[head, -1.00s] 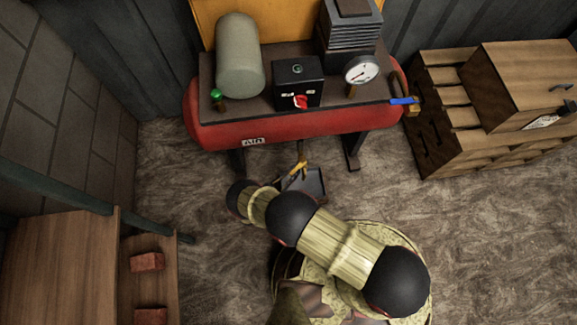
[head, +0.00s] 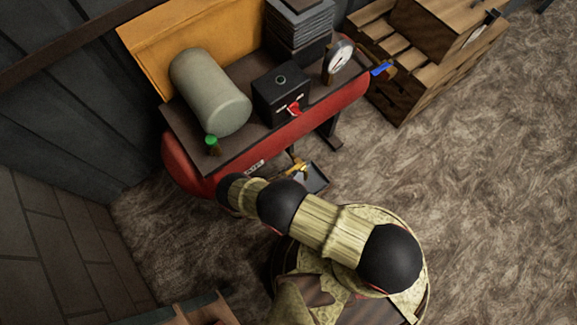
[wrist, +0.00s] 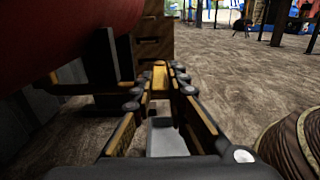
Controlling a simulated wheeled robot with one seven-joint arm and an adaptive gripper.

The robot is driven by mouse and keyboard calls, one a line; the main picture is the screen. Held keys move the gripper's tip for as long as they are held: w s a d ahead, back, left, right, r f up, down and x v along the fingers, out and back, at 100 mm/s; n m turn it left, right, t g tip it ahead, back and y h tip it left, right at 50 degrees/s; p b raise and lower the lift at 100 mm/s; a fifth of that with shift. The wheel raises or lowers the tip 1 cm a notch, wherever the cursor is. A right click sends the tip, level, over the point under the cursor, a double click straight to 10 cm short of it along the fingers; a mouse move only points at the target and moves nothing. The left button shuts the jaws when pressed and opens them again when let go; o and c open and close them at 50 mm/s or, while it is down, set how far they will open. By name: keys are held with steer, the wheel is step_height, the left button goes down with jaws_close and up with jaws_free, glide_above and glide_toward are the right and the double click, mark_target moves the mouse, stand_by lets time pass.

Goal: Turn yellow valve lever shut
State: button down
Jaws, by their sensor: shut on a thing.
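The yellow valve lever (head: 299,169) shows low under the front of the red compressor tank (head: 330,105), above a small grey tray (head: 316,183). In the wrist view, my gripper (wrist: 159,86) has its fingertips closed around the yellow lever (wrist: 160,70). The lever points away from me between the fingertips. The grey tray (wrist: 166,138) also shows below, between the fingers. In the head view my arm covers most of the gripper, and the lever's exact angle is hard to tell.
The compressor carries a grey cylinder (head: 210,92), a black box with a red switch (head: 282,92), a gauge (head: 339,56), a green knob (head: 212,141) and a blue lever (head: 382,69). A wooden crate (head: 425,70) stands at the upper right. Floor at the right is clear.

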steer(key=shift+w+a, duration=0.1)
steer(key=shift+w, duration=0.05)
steer(key=c, duration=1.8)
jaws_free()
steer(key=shift+o, duration=0.2)
steer(key=v, duration=1.2)
